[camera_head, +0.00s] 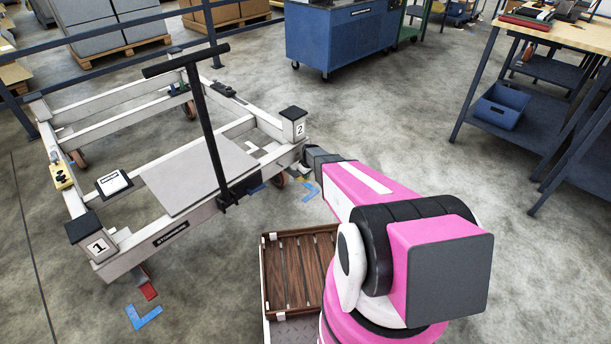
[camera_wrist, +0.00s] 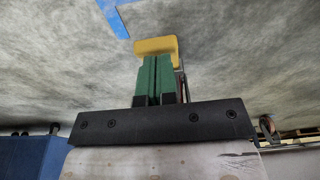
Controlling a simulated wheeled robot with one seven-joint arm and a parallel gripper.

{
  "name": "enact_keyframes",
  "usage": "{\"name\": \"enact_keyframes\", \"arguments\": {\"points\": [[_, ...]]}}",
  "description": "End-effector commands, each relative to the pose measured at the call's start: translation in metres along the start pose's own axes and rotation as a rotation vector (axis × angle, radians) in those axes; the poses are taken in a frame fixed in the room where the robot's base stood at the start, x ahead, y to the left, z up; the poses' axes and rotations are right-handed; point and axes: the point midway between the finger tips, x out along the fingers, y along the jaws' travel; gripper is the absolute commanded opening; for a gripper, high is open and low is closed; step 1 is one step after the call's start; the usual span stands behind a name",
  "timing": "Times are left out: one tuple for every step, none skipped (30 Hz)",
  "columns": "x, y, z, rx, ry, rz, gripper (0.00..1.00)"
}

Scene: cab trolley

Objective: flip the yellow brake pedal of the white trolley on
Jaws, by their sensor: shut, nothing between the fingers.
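The white trolley (camera_head: 175,238) stands at the left in the head view, with corner posts numbered 1 and 2. The yellow brake pedal (camera_wrist: 156,46) shows in the wrist view as a flat plate just beyond the fingertips. My gripper (camera_wrist: 155,72) is shut and empty, its green fingers together. Their tips overlap the pedal's edge in the picture; I cannot tell whether they touch it. In the head view my wrist is low beside post 2 (camera_head: 294,126); the fingertips and most of the pedal are hidden there.
A red pedal (camera_head: 149,290) is under post 1 (camera_head: 98,246). The trolley's black handle (camera_head: 207,130) rises from its near side. A wooden slatted crate (camera_head: 283,309) is close to my arm. A blue cabinet (camera_head: 340,40) and a workbench (camera_head: 570,35) stand farther back, with open floor between.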

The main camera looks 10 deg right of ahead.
Motion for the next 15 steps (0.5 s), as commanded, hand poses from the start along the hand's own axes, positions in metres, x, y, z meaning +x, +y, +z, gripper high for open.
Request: {"name": "enact_keyframes", "arguments": {"points": [[-0.0001, 0.0, 0.0001, 0.0, 0.001, 0.0, 0.0], [0.0, -0.0001, 0.0002, 0.0, 0.002, 0.0, 0.0], [0.0001, -0.0001, 0.0006, 0.0, 0.005, 0.0, 0.0], [0.0003, -0.0003, 0.001, 0.0, 0.008, -0.001, 0.0], [0.0006, -0.0004, 0.0015, 0.0, 0.013, -0.001, 0.0], [0.001, -0.0005, 0.0024, 0.0, 0.021, -0.001, 0.0], [0.0015, -0.0005, 0.0031, 0.0, 0.029, -0.001, 0.0], [0.0019, -0.0005, 0.0037, 0.0, 0.037, 0.0, 0.0], [0.0025, -0.0007, 0.0041, 0.001, 0.046, -0.001, 0.0], [0.0028, -0.0007, 0.0042, 0.001, 0.051, -0.001, 0.0], [0.003, -0.0006, 0.0042, 0.0, 0.054, -0.001, 0.0], [0.0033, -0.0005, 0.0044, -0.001, 0.059, -0.001, 0.0], [0.0034, -0.0004, 0.0047, -0.001, 0.063, 0.0, 0.0], [0.0037, -0.0003, 0.0049, -0.001, 0.068, 0.0, 0.0], [0.004, -0.0003, 0.0052, 0.0, 0.073, 0.0, 0.0]]}}
